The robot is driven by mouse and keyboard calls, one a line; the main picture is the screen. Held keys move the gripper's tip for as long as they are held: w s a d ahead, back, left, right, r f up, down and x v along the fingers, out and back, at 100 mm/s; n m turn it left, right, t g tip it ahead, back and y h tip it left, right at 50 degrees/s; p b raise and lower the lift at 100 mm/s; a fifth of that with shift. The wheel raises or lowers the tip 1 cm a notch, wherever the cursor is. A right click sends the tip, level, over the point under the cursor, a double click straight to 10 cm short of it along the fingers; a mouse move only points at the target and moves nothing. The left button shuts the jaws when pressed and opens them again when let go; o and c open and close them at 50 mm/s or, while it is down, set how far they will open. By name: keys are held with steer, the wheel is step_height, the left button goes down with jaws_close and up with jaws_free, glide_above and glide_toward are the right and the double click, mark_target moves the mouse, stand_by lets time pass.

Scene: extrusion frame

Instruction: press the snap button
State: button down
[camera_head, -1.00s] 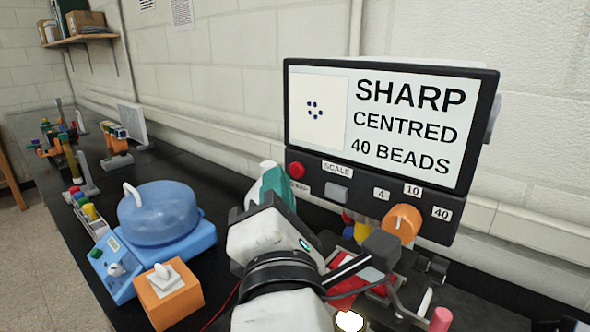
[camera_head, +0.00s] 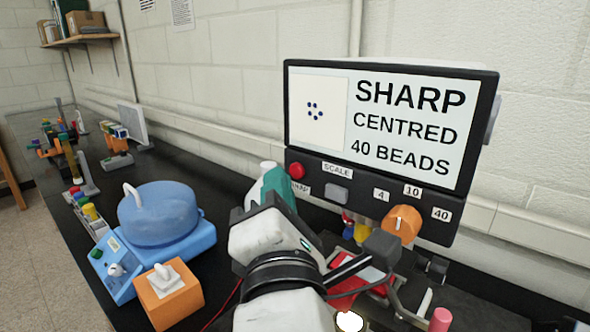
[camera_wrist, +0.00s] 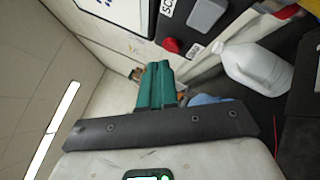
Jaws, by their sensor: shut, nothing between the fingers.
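The snap button is a red round knob (camera_head: 297,170) at the lower left of the monitor's dark panel, above a small, partly covered label. It also shows in the wrist view (camera_wrist: 171,45), up and to the right of my fingertips. My gripper (camera_head: 277,178) has teal fingers, closed together and empty. In the head view the fingertips are just left of and below the button. In the wrist view my gripper (camera_wrist: 155,68) appears apart from the button, with a visible gap.
The panel carries a grey scale button (camera_head: 337,193) and an orange dial (camera_head: 402,224). The monitor screen (camera_head: 408,125) reads "SHARP CENTRED 40 BEADS". A white bottle (camera_wrist: 256,68) stands nearby. A blue device (camera_head: 160,215) and an orange switch box (camera_head: 170,297) sit left of my arm.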

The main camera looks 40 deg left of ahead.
steer(key=shift+w, duration=0.35)
steer(key=shift+w+d+p, duration=0.1)
steer(key=shift+w+p, duration=0.25)
steer(key=shift+w, duration=0.05)
stand_by(0.7)
steer(key=shift+s, duration=0.85)
steer(key=s, duration=0.3)
steer(key=s+p, duration=0.1)
steer(key=s, duration=0.1)
steer(key=shift+a, duration=0.25)
stand_by(0.9)
